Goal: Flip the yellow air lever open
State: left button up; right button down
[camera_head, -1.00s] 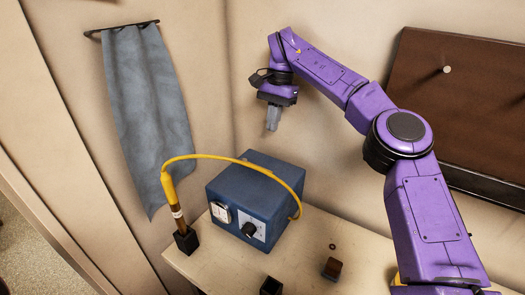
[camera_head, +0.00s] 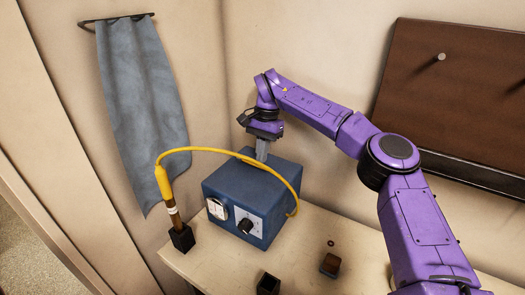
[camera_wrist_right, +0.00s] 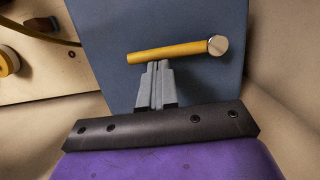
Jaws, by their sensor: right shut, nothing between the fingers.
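The yellow air lever (camera_wrist_right: 168,52) shows in the right wrist view, with a round metal pivot (camera_wrist_right: 218,45) at its right end. It lies over a blue surface, nearly level in that picture. My right gripper (camera_wrist_right: 157,66) is shut and empty, its fingertips right at the lever's lower edge near the left part; I cannot tell if they touch. In the head view my right gripper (camera_head: 262,158) points down at the back top of the blue box (camera_head: 235,190). My left gripper is not in view.
A yellow cable (camera_head: 225,152) arches over the blue box from a yellow-handled tool in a black holder (camera_head: 182,238). A small brown block (camera_head: 330,265) and a black open cup (camera_head: 268,284) stand on the bench (camera_head: 215,262). A grey cloth (camera_head: 140,110) hangs at left.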

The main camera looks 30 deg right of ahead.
jog(key=shift+s+r+b, duration=0.1)
jog(key=shift+s+b, duration=0.2)
jog(key=shift+s, duration=0.05)
jog(key=shift+a+m, duration=0.15)
jog(key=shift+m, duration=0.15)
jog(key=shift+s+a+m+b, duration=0.2)
jog(key=shift+m+b, duration=0.2)
jog(key=shift+b, duration=0.05)
